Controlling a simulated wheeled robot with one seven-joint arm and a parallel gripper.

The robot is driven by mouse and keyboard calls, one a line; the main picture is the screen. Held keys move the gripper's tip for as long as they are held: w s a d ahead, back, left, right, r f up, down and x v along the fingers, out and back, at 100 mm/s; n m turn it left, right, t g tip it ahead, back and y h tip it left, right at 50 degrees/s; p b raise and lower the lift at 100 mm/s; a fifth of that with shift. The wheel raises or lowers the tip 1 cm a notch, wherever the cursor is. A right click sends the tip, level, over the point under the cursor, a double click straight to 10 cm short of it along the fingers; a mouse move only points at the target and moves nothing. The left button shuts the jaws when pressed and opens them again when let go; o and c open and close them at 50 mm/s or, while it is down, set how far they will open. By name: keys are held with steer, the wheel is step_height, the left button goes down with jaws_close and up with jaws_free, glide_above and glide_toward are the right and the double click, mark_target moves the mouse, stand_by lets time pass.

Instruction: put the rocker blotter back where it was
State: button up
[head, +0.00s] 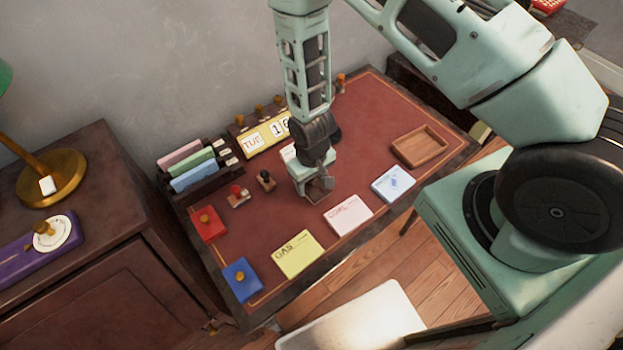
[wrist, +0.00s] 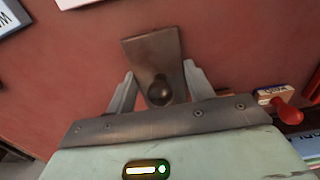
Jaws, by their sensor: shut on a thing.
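The rocker blotter (wrist: 150,52) is a brown block with a dark round knob, seen in the wrist view. My gripper (wrist: 160,92) is shut on it, with one finger on each side of the knob. In the head view my gripper (head: 317,190) points down over the middle of the red desk top (head: 365,110), and a small brown part of the blotter (head: 325,184) shows at the fingers. The rest of it is hidden by my gripper. I cannot tell whether the blotter touches the desk.
Two small stamps (head: 266,181) stand left of my gripper, before a file rack (head: 195,170) and a calendar (head: 263,137). Yellow (head: 298,256), pink (head: 348,215) and blue (head: 393,184) cards line the front. An empty wooden tray (head: 419,147) lies right.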

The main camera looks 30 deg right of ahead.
steer(key=shift+f, duration=0.1)
steer(key=o, duration=0.9)
step_height(320, 180, up, 12)
steer(key=shift+r+b, duration=0.1)
steer(key=shift+b, duration=1.15)
steer(key=s+a+r+n, duration=0.2)
steer(key=s+r, duration=0.3)
steer(key=r, duration=0.2)
steer(key=s+a+r+n, duration=0.1)
steer(key=s+a+r, duration=0.1)
steer(key=s+r, duration=0.4)
steer(key=s+a+r+n, duration=0.2)
steer(key=s+r, duration=0.4)
steer(key=r, duration=0.2)
steer(key=shift+a+n+y, duration=0.15)
steer(key=shift+n+y, duration=0.15)
